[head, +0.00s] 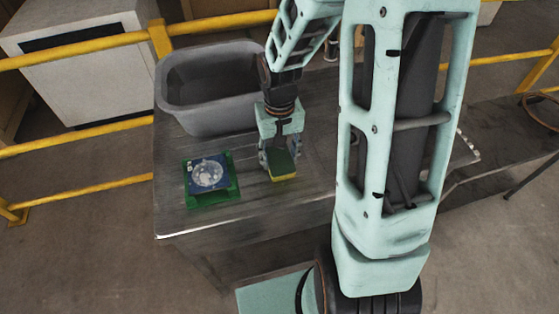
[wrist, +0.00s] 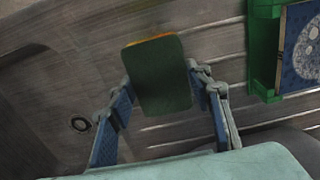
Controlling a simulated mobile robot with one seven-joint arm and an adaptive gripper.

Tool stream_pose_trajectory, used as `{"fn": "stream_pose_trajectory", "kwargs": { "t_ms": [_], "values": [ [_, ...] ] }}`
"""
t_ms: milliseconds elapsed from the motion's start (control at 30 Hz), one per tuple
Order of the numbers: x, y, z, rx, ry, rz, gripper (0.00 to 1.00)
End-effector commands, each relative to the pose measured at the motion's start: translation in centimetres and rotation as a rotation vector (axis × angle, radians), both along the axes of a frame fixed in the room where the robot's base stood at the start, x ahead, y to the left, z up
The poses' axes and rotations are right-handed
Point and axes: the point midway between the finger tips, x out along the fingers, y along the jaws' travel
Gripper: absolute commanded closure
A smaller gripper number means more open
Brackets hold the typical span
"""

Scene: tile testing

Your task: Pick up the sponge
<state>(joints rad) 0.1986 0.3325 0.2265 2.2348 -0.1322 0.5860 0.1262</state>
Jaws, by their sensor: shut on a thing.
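The sponge (head: 283,169) has a dark green face and a yellow side. In the head view it is at the lower end of my gripper (head: 279,160), over the grey table. In the wrist view the sponge (wrist: 157,76) sits between the two fingertips of my gripper (wrist: 160,88), which is shut on it. Its green face is toward the wrist camera, and a thin yellow-orange edge shows at the top. I cannot tell for sure whether the sponge touches the table.
A grey bin (head: 208,95) stands at the back left of the table (head: 250,215). A green holder (head: 191,197) with a blue patterned tile (head: 207,174) lies left of my gripper; the tile also shows in the wrist view (wrist: 303,50). Yellow rails (head: 80,136) run behind and left.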

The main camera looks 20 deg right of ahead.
Motion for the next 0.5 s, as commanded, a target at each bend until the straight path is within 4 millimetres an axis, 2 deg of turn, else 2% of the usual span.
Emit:
{"fn": "stream_pose_trajectory", "kwargs": {
  "t_ms": [267, 500],
  "values": [
    [0.0, 0.0, 0.5, 0.0, -0.001, 0.0, 0.62],
    [0.0, 0.0, 2.6, -0.001, -0.001, 0.001, 0.62]
  ]
}}
